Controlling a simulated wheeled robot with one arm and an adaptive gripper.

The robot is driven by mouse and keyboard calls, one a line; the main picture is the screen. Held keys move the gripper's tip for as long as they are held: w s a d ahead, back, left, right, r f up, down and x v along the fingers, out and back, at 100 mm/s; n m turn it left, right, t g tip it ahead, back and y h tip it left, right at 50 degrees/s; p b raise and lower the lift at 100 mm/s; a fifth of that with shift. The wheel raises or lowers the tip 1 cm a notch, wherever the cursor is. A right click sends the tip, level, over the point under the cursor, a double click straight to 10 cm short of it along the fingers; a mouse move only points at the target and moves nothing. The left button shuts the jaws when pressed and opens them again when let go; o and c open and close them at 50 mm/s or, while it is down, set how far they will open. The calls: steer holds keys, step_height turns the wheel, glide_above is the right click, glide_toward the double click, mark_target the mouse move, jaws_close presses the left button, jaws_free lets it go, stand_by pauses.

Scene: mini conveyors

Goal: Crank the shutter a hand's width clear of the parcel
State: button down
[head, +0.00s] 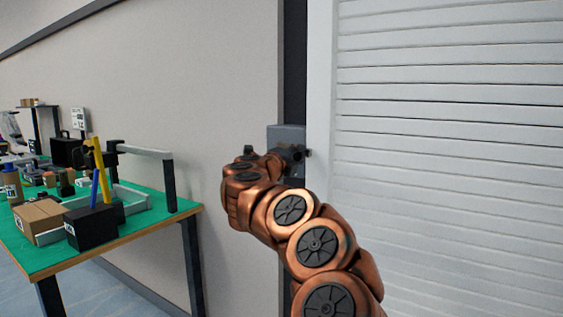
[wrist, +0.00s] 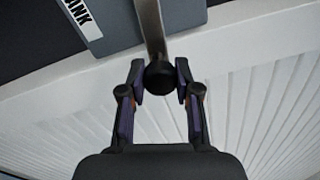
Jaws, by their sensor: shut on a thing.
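The white slatted shutter (head: 450,130) fills the right of the head view, and its slats also show in the wrist view (wrist: 265,90). The grey crank box (head: 287,131) is mounted beside the shutter's frame. In the wrist view the box (wrist: 120,22) carries a partly cut-off label ending in "ANK". A metal crank arm (wrist: 150,28) ends in a black knob (wrist: 159,77). My gripper (wrist: 160,82) is shut on this crank knob, one finger on each side. The shutter's bottom edge is not visible in the head view. No parcel under the shutter shows in either view.
A green-topped table (head: 140,230) stands at the left with a cardboard box (head: 40,217), a black box (head: 92,228) holding yellow and blue items, and a tray. A plain wall (head: 200,80) runs behind it. The floor shows at lower left.

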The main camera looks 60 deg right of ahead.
stand_by(0.5)
steer(key=c, duration=0.8)
jaws_free()
steer(key=shift+a, duration=0.15)
steer(key=w+a, duration=0.1)
steer(key=a, duration=1)
steer(key=shift+w+a+f, duration=0.2)
steer(key=shift+a+f, duration=0.1)
